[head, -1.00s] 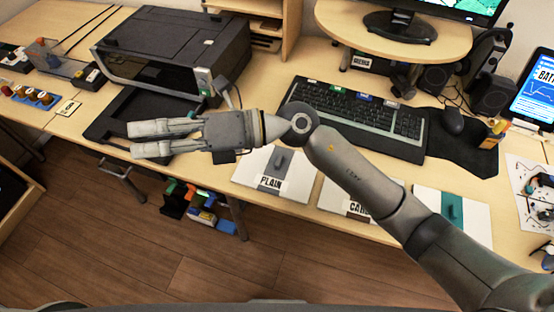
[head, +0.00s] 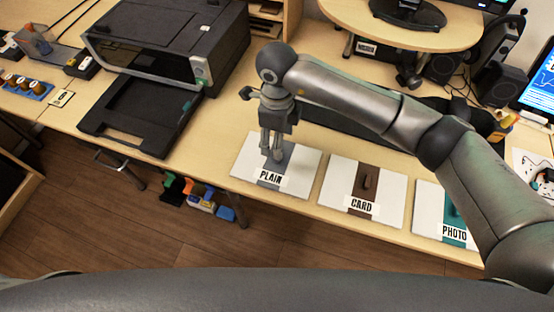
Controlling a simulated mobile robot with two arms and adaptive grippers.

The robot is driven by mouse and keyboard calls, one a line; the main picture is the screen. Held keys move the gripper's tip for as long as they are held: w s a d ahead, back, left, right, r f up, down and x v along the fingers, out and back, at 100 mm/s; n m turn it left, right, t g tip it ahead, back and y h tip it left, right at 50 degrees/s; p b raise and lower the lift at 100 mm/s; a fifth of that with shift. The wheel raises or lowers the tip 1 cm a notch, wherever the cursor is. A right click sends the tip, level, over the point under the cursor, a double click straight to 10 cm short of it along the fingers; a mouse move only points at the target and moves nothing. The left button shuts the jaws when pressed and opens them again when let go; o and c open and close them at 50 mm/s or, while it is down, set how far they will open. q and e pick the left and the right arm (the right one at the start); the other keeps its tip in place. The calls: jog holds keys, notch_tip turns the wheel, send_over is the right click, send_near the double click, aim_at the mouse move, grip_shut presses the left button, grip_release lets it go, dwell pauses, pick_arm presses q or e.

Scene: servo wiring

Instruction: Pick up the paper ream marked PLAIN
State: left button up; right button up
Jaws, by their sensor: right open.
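The ream marked PLAIN (head: 302,164) is a white pack with a grey band across its middle. It lies flat near the front edge of the desk. My right gripper (head: 272,158) points down over the middle of its band, with its fingers apart. The fingers hide most of the middle of the band, and I cannot tell whether they touch the ream. My left gripper is not in view.
A ream marked CARD (head: 339,180) and a ream marked PHOTO (head: 431,203) lie to the right. A black printer (head: 165,40) with its tray (head: 112,120) extended stands to the left. Coloured blocks (head: 205,205) show below the desk edge (head: 320,211).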

aim_at(277, 161)
jog(key=f, duration=0.2)
jog(key=f+p, duration=0.1)
jog(key=f, duration=0.2)
jog(key=shift+s+d+f, duration=0.1)
jog(key=shift+d+f, duration=0.1)
jog(key=shift+f, duration=0.4)
jog(key=c, duration=1.2)
jog(key=shift+o, duration=0.2)
jog(key=shift+r, duration=0.15)
